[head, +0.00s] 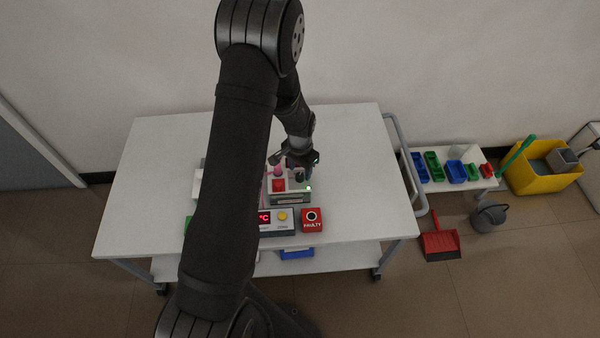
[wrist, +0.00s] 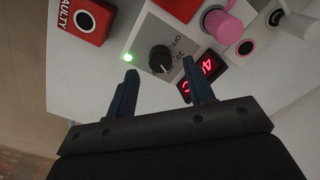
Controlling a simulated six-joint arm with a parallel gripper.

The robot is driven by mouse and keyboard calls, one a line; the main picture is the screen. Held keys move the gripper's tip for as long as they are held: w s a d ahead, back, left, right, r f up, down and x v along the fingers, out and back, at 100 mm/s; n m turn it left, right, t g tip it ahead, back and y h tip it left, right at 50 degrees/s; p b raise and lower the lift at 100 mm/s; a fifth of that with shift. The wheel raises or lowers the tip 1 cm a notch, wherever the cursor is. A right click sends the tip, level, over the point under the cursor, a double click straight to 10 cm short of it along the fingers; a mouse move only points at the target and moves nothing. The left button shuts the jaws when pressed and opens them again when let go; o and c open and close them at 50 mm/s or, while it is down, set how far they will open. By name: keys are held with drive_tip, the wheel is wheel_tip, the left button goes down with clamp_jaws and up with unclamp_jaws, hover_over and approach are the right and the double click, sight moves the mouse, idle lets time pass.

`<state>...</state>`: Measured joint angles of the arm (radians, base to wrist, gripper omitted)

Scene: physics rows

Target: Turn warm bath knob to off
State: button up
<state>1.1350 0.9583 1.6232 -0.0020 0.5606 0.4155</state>
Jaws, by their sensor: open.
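In the wrist view a black round knob (wrist: 161,59) with a pale pointer line sits on a light panel marked "OFF" and "30°", beside a lit green lamp (wrist: 127,57). A red digital display (wrist: 206,68) is close by. My gripper (wrist: 160,80) is open, its two dark fingers apart, with the knob between and just beyond the fingertips. No contact shows. In the head view my gripper (head: 300,160) is over the back of the device (head: 291,198), near its green lamp. My arm hides part of the table. Whether this is the warm bath's knob cannot be read.
A red box marked "FAULTY" (head: 312,220) stands at the front right of the device, beside a unit with a red display and yellow button (head: 283,216). Pink and white items (wrist: 222,24) crowd the device in the wrist view. The white table (head: 362,190) is clear at right.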

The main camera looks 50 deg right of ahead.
sight(300, 177)
drive_tip(key=shift+f, duration=1.35)
drive_tip(key=c, duration=1)
